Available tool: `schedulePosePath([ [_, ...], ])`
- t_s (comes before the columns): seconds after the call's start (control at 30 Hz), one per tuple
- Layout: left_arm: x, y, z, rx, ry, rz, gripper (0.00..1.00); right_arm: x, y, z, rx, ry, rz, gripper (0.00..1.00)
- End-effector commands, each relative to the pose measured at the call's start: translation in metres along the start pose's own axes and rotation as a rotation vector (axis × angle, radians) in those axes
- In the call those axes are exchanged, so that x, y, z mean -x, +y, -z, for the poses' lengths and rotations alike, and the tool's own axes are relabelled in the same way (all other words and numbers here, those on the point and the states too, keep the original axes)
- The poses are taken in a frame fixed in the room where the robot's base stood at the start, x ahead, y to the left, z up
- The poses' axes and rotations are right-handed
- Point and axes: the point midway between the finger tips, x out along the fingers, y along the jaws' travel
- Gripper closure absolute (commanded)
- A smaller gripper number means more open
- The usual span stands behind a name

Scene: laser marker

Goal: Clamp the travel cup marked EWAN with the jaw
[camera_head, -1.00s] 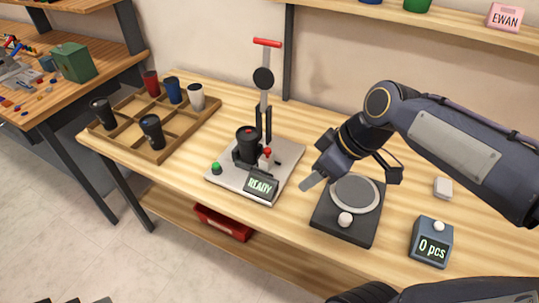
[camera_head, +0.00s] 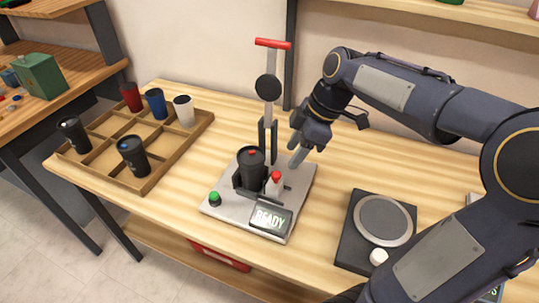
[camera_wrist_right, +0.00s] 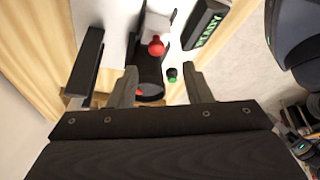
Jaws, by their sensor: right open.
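A black travel cup (camera_head: 251,167) with a red spot on its lid stands upright in the black jaw (camera_head: 237,184) of the laser marker (camera_head: 224,207). No name is readable on it. A red-topped knob (camera_head: 276,181) sits beside the cup, on its right. My right gripper (camera_head: 296,156) is open and empty, just right of and behind the cup and the knob, apart from both. In the right wrist view, the red knob (camera_wrist_right: 157,46) and the dark cup (camera_wrist_right: 150,72) appear beyond and between the open fingers. My left gripper is out of view.
The marker has a red-handled lever (camera_head: 273,43), a green button (camera_head: 214,198) and a READY display (camera_head: 270,218). A wooden divided tray (camera_head: 160,176) with several cups stands left. A dark scale-like device (camera_head: 352,240) with a round plate is at right. Bare table lies between.

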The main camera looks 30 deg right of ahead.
Motion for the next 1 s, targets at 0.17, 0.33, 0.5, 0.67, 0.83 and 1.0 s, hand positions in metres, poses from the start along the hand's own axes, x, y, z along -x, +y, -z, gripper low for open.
schedulePosePath([
  [0.17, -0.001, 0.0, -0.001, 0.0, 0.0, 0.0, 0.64, -0.006, -0.001, 0.0, -0.001, -0.001, 0.002, 0.55],
  [0.33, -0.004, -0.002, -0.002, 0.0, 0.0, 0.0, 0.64, -0.03, -0.001, -0.001, -0.001, -0.001, 0.005, 0.55],
  [0.5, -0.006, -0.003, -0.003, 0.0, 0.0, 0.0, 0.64, -0.057, -0.001, -0.001, -0.002, -0.001, 0.004, 0.55],
  [0.67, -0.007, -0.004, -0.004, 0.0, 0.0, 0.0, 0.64, -0.074, -0.001, 0.0, -0.002, 0.0, 0.003, 0.55],
  [0.83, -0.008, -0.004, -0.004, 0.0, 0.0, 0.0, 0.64, -0.079, -0.001, 0.0, -0.002, 0.0, 0.001, 0.55],
  [1.0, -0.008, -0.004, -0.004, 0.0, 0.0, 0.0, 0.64, -0.078, -0.001, 0.0, -0.002, 0.001, 0.0, 0.55],
])
